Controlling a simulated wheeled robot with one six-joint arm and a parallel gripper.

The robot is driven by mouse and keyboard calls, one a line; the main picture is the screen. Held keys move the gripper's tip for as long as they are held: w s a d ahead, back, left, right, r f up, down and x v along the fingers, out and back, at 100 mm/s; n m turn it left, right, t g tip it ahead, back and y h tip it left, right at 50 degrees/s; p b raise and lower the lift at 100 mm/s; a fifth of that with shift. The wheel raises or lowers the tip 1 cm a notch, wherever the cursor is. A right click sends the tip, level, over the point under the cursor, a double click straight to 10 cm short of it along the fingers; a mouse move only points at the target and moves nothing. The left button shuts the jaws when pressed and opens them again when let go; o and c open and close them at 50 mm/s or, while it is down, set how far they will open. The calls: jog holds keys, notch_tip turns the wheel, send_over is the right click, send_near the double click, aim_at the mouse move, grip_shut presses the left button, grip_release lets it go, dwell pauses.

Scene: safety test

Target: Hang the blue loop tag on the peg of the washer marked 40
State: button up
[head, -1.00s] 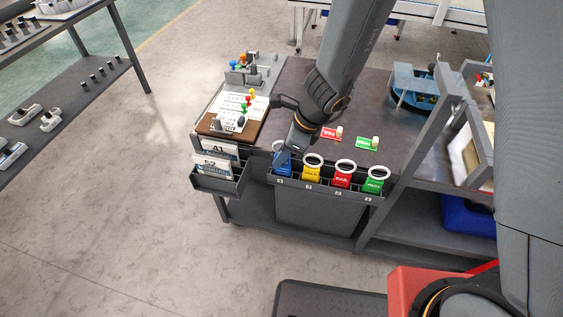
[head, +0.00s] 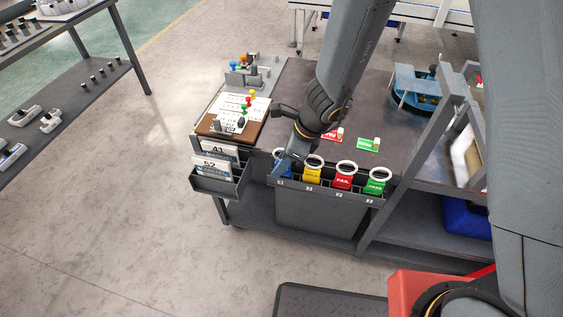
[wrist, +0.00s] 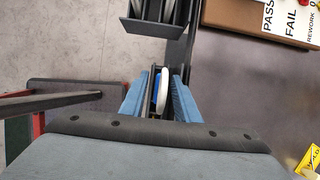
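The blue loop tag (wrist: 156,90), with a white ring (wrist: 163,91), stands edge-on between the two blue fingers of my gripper (wrist: 160,98) in the wrist view. Gaps show between the tag and the fingers, so the gripper looks open around it.
Yellow (head: 312,176), red (head: 343,181) and green (head: 376,186) loop tags stand in the rack to the right. A grey bin with cards marked 41 and 52 (head: 215,167) is close on the left. A board with colored pins (head: 240,115) lies behind it.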

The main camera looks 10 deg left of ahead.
jog(key=v, duration=0.2)
jog(key=p+v, duration=0.1)
jog(key=v, duration=0.3)
jog(key=shift+w+a+r+p, duration=0.2)
jog(key=shift+a+r+p, duration=0.1)
jog(key=shift+r, duration=0.1)
jog(key=shift+d+r, duration=0.35)
jog(key=shift+r, duration=0.25)
jog(key=shift+d+r, duration=0.1)
jog(key=shift+d, duration=0.05)
jog(key=s+d+r+n+h, duration=0.1)
jog(key=s+d+r+n, duration=0.2)
jog(key=d+n, duration=0.3)
jog(key=s+d+r+n+h, duration=0.2)
jog(key=d+n, duration=0.4)
jog(key=d, duration=0.5)
jog(key=s+d+r+n+h, duration=0.1)
jog(key=s+d+r+n, duration=0.3)
jog(key=d+n, duration=0.2)
jog(key=shift+d+r+n+h, duration=0.3)
jog(key=shift+d, duration=0.9)
jog(key=shift+s+d, duration=0.15)
jog(key=shift+s, duration=0.05)
jog(key=shift+c, duration=1.2)
